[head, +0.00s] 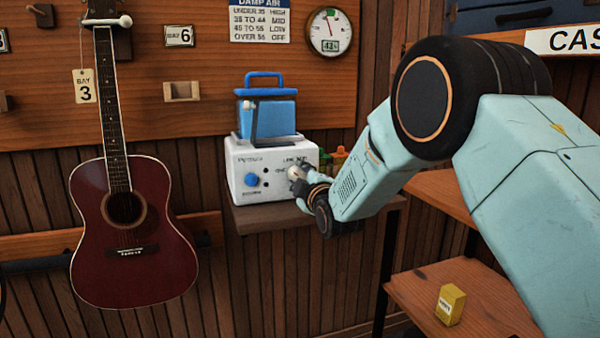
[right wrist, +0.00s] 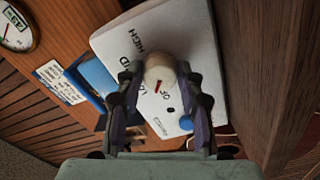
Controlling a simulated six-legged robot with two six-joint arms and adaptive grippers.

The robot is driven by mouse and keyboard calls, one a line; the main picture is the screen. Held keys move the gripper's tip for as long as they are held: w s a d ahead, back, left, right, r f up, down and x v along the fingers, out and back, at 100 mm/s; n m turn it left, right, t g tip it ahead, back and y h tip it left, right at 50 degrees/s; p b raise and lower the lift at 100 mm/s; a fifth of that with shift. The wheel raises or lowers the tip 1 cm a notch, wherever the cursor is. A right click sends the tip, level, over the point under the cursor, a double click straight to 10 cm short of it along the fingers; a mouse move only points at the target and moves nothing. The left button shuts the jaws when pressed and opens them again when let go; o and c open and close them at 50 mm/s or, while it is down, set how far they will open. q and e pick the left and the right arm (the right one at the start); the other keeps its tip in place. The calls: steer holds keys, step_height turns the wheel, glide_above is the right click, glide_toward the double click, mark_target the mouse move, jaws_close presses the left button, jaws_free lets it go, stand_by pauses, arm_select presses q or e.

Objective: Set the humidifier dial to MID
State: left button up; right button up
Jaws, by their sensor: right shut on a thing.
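The humidifier (head: 262,170) is a white box with a blue tank (head: 267,118) on top, standing on a wooden shelf. Its front has a blue knob (head: 251,179) and, to the right, a pale dial (head: 295,173). My right gripper (head: 303,180) is shut on the dial. In the right wrist view, the dial (right wrist: 160,70) sits between the two fingertips, with a red mark on its lower side, near lettering that looks like OFF. HIGH is readable above it; the other labels are partly hidden by the fingers. My left gripper is not in view.
A damp air chart (head: 260,20) pairs 35 to 44 with MID. The round gauge (head: 330,32) beside it shows about 42. Small bottles (head: 338,158) stand just right of the humidifier. A red guitar (head: 130,225) hangs left; a yellow box (head: 450,304) sits on a lower shelf.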

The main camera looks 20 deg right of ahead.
steer(key=m+p, duration=0.1)
steer(key=m, duration=0.2)
steer(key=shift+m+p, duration=0.3)
steer(key=shift+m, duration=0.1)
steer(key=m+p, duration=0.1)
steer(key=m, duration=0.2)
steer(key=shift+m, duration=0.3)
steer(key=m+p, duration=0.1)
steer(key=m, duration=0.2)
steer(key=shift+m+p, duration=0.8)
steer(key=shift+m, duration=1.4)
steer(key=shift+f, duration=0.1)
steer(key=o, duration=1.2)
